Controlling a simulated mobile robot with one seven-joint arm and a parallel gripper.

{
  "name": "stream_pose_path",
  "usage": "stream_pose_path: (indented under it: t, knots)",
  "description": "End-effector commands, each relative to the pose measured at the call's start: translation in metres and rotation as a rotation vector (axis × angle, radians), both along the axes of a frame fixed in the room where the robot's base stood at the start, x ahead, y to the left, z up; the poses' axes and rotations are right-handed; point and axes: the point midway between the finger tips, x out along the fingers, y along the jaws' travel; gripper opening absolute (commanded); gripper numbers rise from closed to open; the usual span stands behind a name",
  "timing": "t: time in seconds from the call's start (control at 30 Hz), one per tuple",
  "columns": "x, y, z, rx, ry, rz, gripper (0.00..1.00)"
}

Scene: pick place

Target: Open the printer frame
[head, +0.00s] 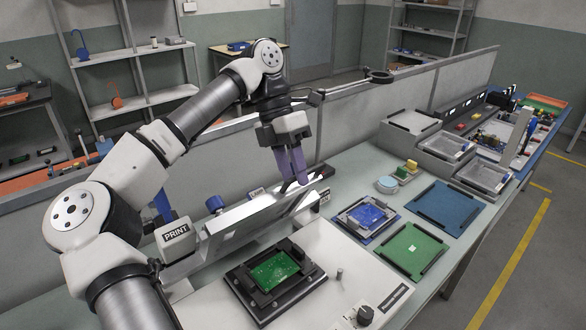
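The printer (330,290) is a pale bench machine with a "PRINT" label on its left post. Its silver frame (262,213) stands tilted up at the back, apart from the bed. A green circuit board (273,270) lies uncovered in the black holder (262,300) in front of the frame. My gripper (295,180) points down at the frame's upper right part, with its greyish-purple fingers at a dark piece near the top edge. The fingers look close together. Whether they grip that piece or only touch it, I cannot tell.
Right of the printer lie a blue board on a tray (367,214), a green mat (411,251) and a blue mat (446,206). Grey bins (445,147) stand farther back. A low partition (350,125) runs behind the bench. A black knob (365,315) sits at the printer's front.

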Motion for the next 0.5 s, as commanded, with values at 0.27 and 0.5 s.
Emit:
stream_pose_path:
  t: [0.27, 0.5]
  knots:
    - [0.004, 0.001, 0.011, 0.000, -0.003, 0.001, 0.32]
    - [0.018, 0.012, 0.051, 0.004, -0.003, 0.002, 0.32]
